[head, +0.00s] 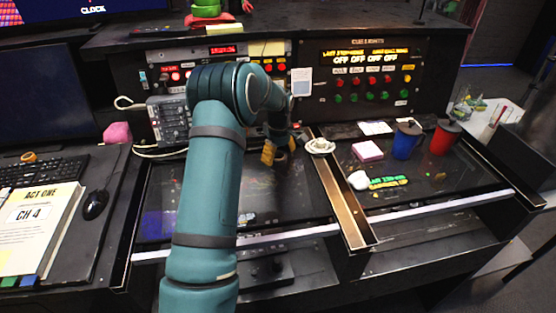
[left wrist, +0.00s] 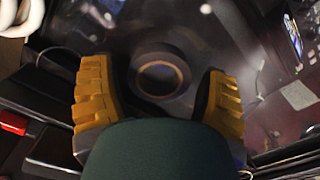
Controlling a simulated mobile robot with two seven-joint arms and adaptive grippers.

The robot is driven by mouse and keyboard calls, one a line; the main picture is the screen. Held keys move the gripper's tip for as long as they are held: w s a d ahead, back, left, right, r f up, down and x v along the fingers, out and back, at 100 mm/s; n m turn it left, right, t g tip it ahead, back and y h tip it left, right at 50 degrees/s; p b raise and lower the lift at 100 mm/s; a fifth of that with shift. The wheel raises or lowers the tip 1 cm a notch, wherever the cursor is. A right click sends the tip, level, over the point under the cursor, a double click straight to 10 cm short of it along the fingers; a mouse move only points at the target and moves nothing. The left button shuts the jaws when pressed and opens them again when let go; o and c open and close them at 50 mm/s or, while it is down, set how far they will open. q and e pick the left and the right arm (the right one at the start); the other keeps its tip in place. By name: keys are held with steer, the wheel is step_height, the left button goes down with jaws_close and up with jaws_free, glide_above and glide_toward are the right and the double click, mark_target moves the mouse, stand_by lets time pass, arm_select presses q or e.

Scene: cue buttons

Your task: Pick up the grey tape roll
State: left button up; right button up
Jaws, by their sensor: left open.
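The grey tape roll (left wrist: 161,56) shows in the left wrist view as a dark ring with a tan inner rim. It lies flat on the dark glossy desk panel. My left gripper (left wrist: 160,98) has yellow ribbed finger pads and is open. Its fingers stand to the left and right of the roll, apart from it in the picture. In the head view the gripper (head: 279,148) is low over the panel's back edge, and the roll (head: 282,158) is partly hidden by it. My right gripper is in neither view.
A saucer (head: 320,146) stands close to the right of the gripper. A brown divider (head: 341,195) splits the desk panels. The button console (head: 368,85) rises behind.

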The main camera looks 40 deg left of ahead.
arm_select(q)
steer(key=shift+f, duration=0.35)
steer(key=c, duration=0.7)
steer(key=shift+r, duration=0.1)
